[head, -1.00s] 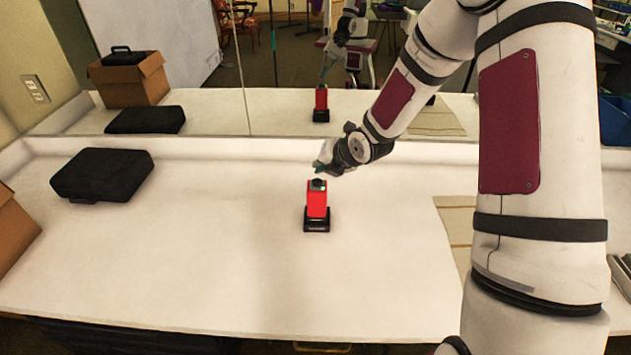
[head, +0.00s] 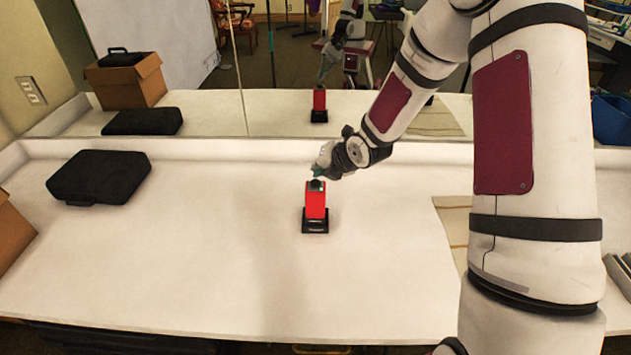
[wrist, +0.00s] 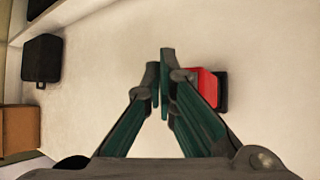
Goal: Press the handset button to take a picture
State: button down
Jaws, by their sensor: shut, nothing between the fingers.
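The red handset (head: 316,203) stands upright in a black base (head: 315,226) in the middle of the white table. A dark round part, perhaps the button, shows at its top. My gripper (head: 318,173) is just above and behind the handset's top in the head view. I cannot tell whether the fingertips touch it. In the wrist view, the shut, empty gripper (wrist: 160,68) points down at the table. The handset (wrist: 206,84) shows there just right of the fingertips, partly hidden by the right finger.
A black case (head: 100,177) lies at the left of the table (head: 180,270). Part of a cardboard box (head: 12,232) is at the left edge. A striped mat (head: 452,225) lies to the right, beside my arm. A mirror along the back repeats the scene. The table's front is clear.

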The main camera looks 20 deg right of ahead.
aim_at(319, 181)
jog(key=shift+f, duration=0.15)
dwell(0.5)
jog(key=shift+f+b, duration=0.3)
jog(key=shift+f, duration=0.4)
dwell(0.7)
jog(key=shift+r, duration=0.85)
jog(key=shift+r, duration=0.1)
jog(key=shift+r+p, duration=1.45)
jog(key=shift+r, duration=0.95)
